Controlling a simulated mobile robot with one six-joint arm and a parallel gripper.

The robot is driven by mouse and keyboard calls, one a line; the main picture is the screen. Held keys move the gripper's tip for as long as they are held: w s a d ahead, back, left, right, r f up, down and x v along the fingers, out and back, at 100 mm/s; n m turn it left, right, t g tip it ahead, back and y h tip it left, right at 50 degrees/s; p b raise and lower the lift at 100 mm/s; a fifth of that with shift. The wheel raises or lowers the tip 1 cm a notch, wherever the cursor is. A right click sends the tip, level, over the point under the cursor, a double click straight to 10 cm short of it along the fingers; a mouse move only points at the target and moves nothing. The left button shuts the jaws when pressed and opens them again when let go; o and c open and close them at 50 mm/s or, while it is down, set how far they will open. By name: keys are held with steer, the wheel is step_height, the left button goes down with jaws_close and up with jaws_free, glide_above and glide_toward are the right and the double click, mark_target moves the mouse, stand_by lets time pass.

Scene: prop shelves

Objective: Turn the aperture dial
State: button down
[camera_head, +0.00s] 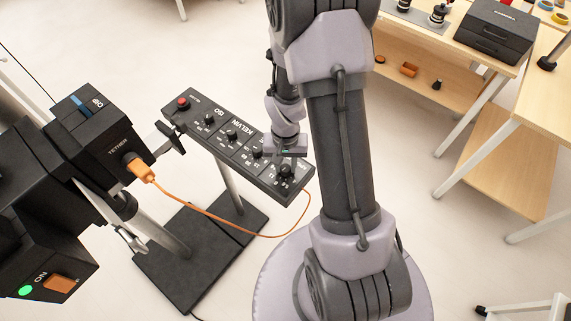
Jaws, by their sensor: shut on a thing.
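A black control panel (222,133) stands on a post, with a row of dials along its top and a red button at its left end. My gripper (286,160) reaches down to the panel's near right end and is shut on the dial there (285,171), which I take to be the aperture dial. The fingers and arm partly cover this dial and its markings, so I cannot read its setting. Other dials (232,134) sit further left, near labels such as KELVIN.
A black camera rig (102,138) with an orange tether cable (205,213) stands close on the left. The cable curves to the panel's right end. Wooden shelves (510,180) holding props and a black case (492,30) stand on the right.

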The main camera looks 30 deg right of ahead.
mark_target(286, 168)
steer(key=shift+n, duration=0.6)
steer(key=c, duration=1.1)
jaws_free()
step_height(286, 168, up, 18)
steer(key=p, duration=0.5)
steer(key=shift+f, duration=0.25)
steer(key=shift+a, duration=0.1)
